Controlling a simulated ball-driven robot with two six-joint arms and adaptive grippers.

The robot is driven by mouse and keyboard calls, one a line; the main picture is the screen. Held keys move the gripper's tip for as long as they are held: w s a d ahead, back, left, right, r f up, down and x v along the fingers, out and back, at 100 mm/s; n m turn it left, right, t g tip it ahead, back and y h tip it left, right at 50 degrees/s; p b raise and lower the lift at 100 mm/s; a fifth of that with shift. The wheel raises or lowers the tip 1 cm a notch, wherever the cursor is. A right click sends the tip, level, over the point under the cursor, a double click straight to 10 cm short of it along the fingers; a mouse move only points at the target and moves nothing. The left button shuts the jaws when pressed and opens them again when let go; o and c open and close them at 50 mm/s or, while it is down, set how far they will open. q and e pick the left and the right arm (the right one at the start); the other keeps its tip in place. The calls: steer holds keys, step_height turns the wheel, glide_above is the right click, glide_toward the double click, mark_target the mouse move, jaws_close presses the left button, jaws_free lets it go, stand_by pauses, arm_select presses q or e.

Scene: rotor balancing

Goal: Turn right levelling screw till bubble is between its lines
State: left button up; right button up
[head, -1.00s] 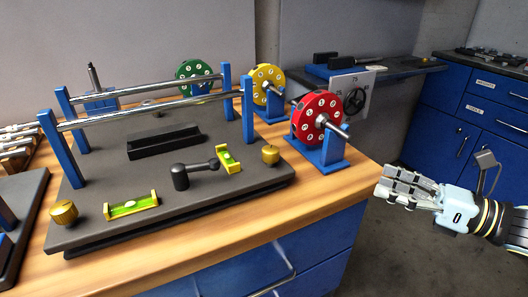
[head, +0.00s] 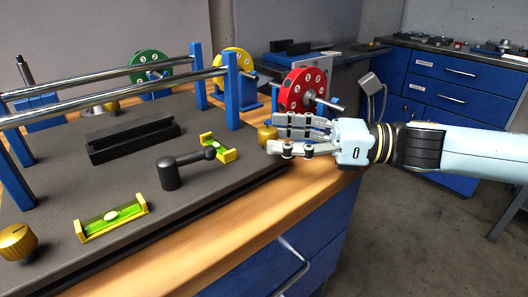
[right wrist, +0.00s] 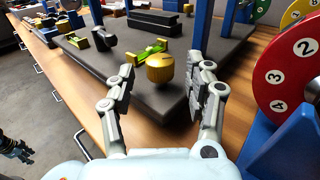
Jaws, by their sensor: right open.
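The right levelling screw (head: 266,133), a brass knob, stands at the right corner of the dark plate (head: 130,192). My right gripper (head: 277,135) is open at this corner. In the right wrist view, its fingers (right wrist: 168,74) are spread either side of the screw (right wrist: 160,69), with no clear contact. A yellow-framed green bubble level (head: 218,148) lies near this screw; its bubble is too small to place between lines. A second level (head: 112,218) at the front has its bubble near the middle. A dark gripper (right wrist: 15,148), apparently my left, shows small at the wrist view's left edge.
Another brass screw (head: 16,242) is at the plate's front left. A black knobbed lever (head: 178,168) stands by the right level. A red numbered disc (head: 303,91) on a blue stand is close behind my right gripper. Steel rails (head: 120,88) cross above the plate.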

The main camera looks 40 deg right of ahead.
steer(key=shift+b+x, duration=0.45)
steer(key=shift+x, duration=1.05)
steer(key=shift+d, duration=0.1)
steer(key=shift+c, duration=0.4)
jaws_close()
